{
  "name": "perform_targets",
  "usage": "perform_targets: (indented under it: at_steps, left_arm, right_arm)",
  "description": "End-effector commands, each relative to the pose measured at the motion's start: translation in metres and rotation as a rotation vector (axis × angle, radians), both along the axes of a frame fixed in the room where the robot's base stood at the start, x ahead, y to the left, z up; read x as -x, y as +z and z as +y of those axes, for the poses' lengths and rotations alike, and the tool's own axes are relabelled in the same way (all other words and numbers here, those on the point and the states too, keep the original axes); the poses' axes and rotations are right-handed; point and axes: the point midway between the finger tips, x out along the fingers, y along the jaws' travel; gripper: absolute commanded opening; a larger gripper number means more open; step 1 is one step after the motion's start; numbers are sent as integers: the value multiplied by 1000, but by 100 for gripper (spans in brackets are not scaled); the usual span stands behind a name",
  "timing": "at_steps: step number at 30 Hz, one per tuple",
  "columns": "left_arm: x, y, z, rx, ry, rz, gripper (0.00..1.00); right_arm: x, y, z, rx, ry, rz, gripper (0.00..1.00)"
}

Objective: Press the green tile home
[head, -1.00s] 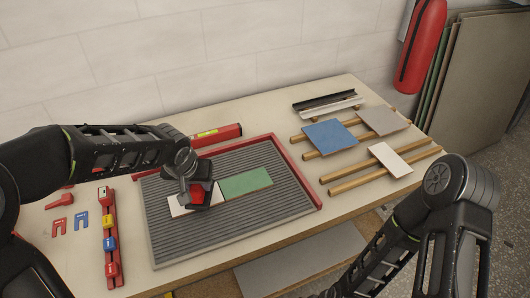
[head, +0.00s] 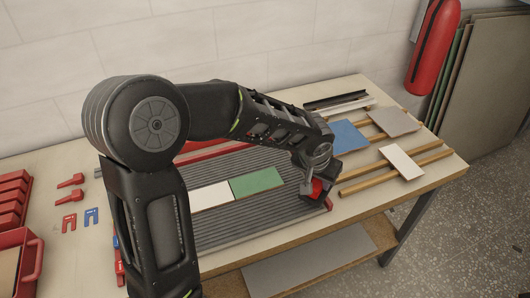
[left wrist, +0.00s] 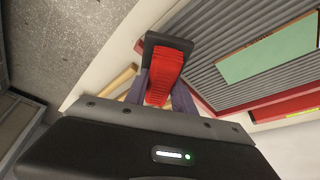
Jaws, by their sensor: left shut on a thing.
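The green tile (head: 257,181) lies on a grey ribbed bed (head: 236,225) with a red edge. It is end to end with a white tile (head: 211,196); I cannot tell whether a small gap lies between them. My left gripper (head: 312,187) is shut on a red-and-black tool (left wrist: 164,72), to the right of the green tile and apart from it, over the bed's right edge. In the left wrist view the green tile (left wrist: 270,50) shows at the upper right, clear of the tool. My right gripper is not in view.
A blue tile (head: 348,135), a grey tile (head: 393,121) and a white tile (head: 402,162) rest on wooden rails at the right. Red spreader tools and a red bin (head: 15,205) are at the left. My left arm hides much of the table's left half.

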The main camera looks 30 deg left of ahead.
Motion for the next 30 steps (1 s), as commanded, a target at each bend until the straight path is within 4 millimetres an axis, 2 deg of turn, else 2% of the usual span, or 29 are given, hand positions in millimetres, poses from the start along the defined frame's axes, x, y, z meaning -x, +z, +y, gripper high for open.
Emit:
perform_targets:
  at_steps: [5,8,11,18,21,24,30]
  left_arm:
    - [0,1,4,0,4,-1,0]
    - [0,4,20,-5,24,-2,0]
    - [3,10,50,-10,58,-2,0]
    - [26,29,139,-7,150,-1,0]
    - [35,34,162,-2,172,-1,0]
    - [40,37,171,1,179,-1,0]
    - [40,38,172,0,178,-1,0]
  right_arm:
    - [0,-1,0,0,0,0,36]
    - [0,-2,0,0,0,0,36]
    - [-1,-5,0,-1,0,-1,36]
    - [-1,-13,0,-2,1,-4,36]
    - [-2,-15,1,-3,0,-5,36]
    - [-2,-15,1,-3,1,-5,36]
    - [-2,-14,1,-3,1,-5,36]
